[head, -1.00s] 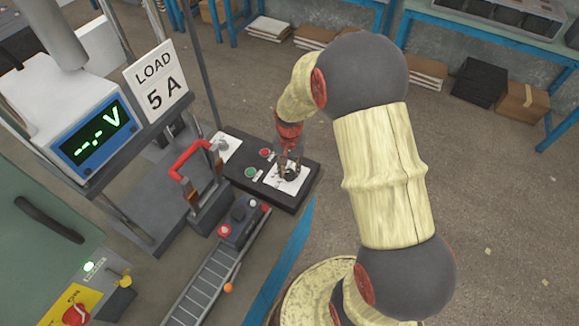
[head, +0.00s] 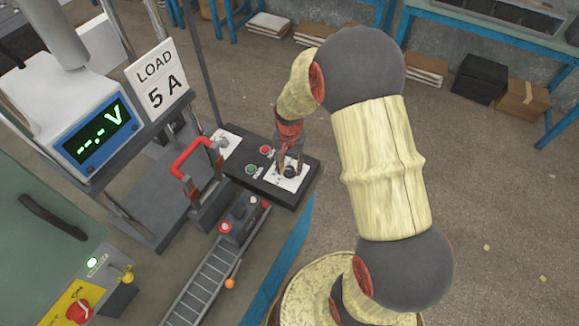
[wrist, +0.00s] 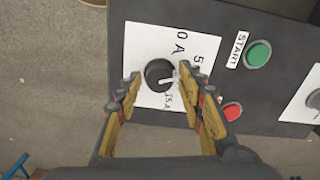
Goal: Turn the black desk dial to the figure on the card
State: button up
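The card (head: 157,75) at upper left in the head view reads "LOAD 5 A". The black dial (wrist: 158,75) sits on a white scale plate (wrist: 150,40) in the wrist view, with a white pointer toward the right of the picture. Printed figures around it include "0 A", "5" and "15 A"; some are partly hidden by a finger. The dial also shows in the head view (head: 289,172). My gripper (wrist: 160,78) is open, with one finger on each side of the dial. A gap shows at the left finger; contact at the right one is unclear.
A green START button (wrist: 259,53) and a red button (wrist: 232,111) sit on the dark control box (head: 302,188) beside the dial. A red-handled switch (head: 193,160) stands left of the box. The meter (head: 95,133) shows dashes and "V".

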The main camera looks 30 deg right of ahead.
aim_at(290, 169)
jog(key=shift+o, duration=0.7)
jog(key=shift+r, duration=0.4)
notch_tip(290, 169, up, 11)
dwell(0.3)
